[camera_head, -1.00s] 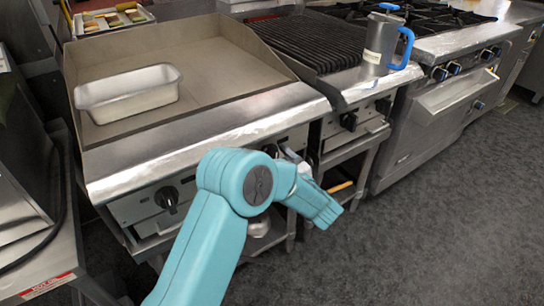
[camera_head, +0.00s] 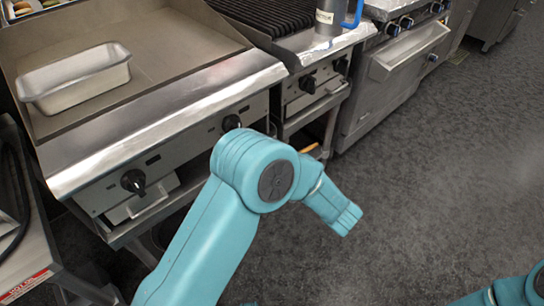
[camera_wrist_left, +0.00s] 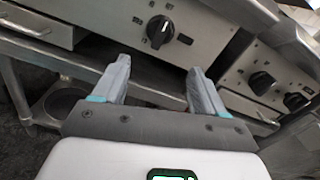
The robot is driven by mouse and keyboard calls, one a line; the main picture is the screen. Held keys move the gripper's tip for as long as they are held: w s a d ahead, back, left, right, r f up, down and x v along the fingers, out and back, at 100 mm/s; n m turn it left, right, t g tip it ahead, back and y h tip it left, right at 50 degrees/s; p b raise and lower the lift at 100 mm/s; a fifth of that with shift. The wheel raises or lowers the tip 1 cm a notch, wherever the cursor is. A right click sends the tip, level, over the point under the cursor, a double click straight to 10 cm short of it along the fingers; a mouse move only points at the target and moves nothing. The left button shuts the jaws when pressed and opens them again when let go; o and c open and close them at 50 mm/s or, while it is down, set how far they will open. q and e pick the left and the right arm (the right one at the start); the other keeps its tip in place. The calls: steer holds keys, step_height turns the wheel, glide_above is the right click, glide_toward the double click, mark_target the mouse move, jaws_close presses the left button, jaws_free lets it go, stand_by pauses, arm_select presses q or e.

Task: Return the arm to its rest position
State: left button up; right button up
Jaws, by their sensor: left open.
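My left arm (camera_head: 263,180) is teal and rises from the bottom of the head view, bends at a round joint and points down to the right, in front of the griddle station. Its gripper is hidden in the head view. In the left wrist view my left gripper (camera_wrist_left: 159,80) is open, with nothing between its two grey fingers. The fingers point at a steel front panel with a black knob (camera_wrist_left: 159,32), apart from it as far as I can tell. A teal part of my other arm shows at the lower right of the head view; my right gripper is out of view.
A metal loaf pan (camera_head: 75,80) sits on the griddle (camera_head: 170,45). A cup with a blue handle (camera_head: 330,16) stands beside the dark grill grate (camera_head: 270,14). An oven (camera_head: 390,85) is further right. The grey floor (camera_head: 440,170) at the right is clear.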

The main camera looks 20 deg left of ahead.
arm_select(q)
steer(key=s+a+f+n+g+h, duration=0.1)
steer(key=s+f+g+h, duration=0.4)
steer(key=f, duration=0.4)
steer(key=s+a+f+n+g+h, duration=0.1)
steer(key=s+a+f+g+h, duration=0.15)
steer(key=s+f, duration=0.6)
steer(key=s+d+f+n+h, duration=1)
steer(key=d+n+h, duration=0.3)
steer(key=n, duration=0.7)
step_height(320, 180, up, 20)
steer(key=t+p, duration=0.1)
steer(key=p, duration=1.8)
steer(key=shift+w+a+f, duration=0.25)
steer(key=shift+a, duration=0.1)
